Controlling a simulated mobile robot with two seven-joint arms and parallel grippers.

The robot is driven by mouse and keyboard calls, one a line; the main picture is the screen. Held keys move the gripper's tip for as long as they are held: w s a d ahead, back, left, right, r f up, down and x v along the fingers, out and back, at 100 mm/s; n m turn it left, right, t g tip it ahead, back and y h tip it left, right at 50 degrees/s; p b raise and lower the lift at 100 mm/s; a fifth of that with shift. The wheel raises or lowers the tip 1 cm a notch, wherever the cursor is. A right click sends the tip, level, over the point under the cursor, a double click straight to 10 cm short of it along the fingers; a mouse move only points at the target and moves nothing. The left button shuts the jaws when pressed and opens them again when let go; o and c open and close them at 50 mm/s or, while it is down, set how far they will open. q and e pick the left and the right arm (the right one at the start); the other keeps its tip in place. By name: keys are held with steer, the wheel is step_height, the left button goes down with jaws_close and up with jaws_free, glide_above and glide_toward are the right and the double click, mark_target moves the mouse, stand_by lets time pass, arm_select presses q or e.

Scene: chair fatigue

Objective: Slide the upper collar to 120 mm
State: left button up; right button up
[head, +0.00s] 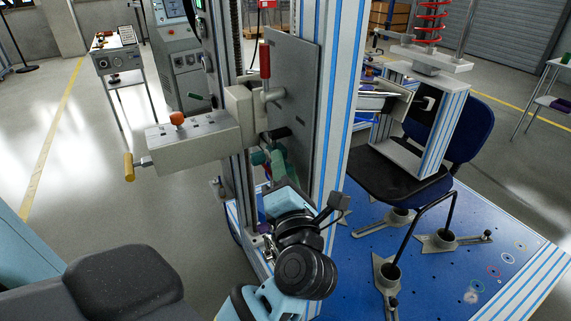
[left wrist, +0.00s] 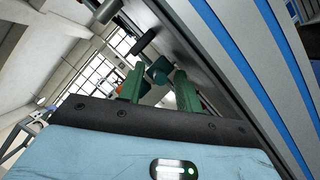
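A small teal knob (head: 258,157) shows beside the upright column, below the pale block with the side arm. I cannot make out clearly the collar it may belong to, or any scale marks. A teal knob (left wrist: 160,71) shows between the fingertips, with no clear contact on either side. My right gripper is in neither view.
A pale block (head: 200,138) with an orange knob and yellow-ended handle juts left above the gripper. A grey plate (head: 290,90) with a red-handled lever (head: 265,62) stands beside a blue-striped post (head: 335,100). A blue chair (head: 470,135) stands right, on a blue base (head: 450,275).

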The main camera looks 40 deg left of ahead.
arm_select(q)
steer(key=shift+s, duration=0.1)
steer(key=shift+c, duration=0.2)
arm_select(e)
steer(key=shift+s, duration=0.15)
arm_select(q)
jaws_close()
